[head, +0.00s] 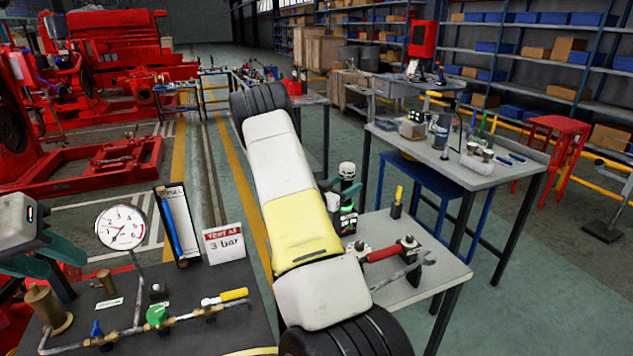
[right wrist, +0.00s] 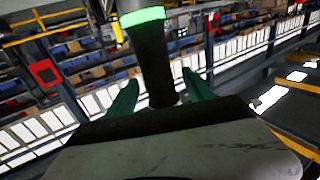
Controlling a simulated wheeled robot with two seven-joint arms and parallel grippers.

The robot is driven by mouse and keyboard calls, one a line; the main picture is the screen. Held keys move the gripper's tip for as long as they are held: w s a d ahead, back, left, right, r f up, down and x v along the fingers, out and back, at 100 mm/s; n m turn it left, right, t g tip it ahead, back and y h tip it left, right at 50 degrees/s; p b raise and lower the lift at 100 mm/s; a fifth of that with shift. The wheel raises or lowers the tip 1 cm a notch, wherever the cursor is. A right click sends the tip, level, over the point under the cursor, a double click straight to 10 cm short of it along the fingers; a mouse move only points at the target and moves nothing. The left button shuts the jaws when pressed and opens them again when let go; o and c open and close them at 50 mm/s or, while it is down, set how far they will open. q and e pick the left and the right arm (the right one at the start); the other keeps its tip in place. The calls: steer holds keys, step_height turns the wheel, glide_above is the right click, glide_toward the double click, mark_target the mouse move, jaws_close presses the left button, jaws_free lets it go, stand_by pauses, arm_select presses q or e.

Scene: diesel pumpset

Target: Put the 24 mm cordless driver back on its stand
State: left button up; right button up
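The cordless driver (head: 347,176) stands upright beside my right forearm, with a pale top and a green glow lower down. The right wrist view shows a dark upright cylinder with a bright green band, apparently the driver (right wrist: 152,60). My right gripper (right wrist: 160,78) has one green finger on each side of it; a gap shows at the right finger. In the head view this gripper (head: 342,187) is partly hidden by my forearm. I cannot make out a separate stand under the driver.
The small grey table (head: 410,290) carries a red-handled tool (head: 383,253), a wrench (head: 405,272) and a yellow-handled tool (head: 397,203). The dark bench (head: 225,330) holds a pressure gauge (head: 121,227) and piping. A longer cluttered table (head: 480,178) stands behind on the right.

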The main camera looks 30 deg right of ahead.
steer(key=shift+a+f, duration=0.1)
steer(key=shift+s+a, duration=0.15)
steer(key=shift+a, duration=0.15)
steer(key=v, duration=0.7)
stand_by(0.3)
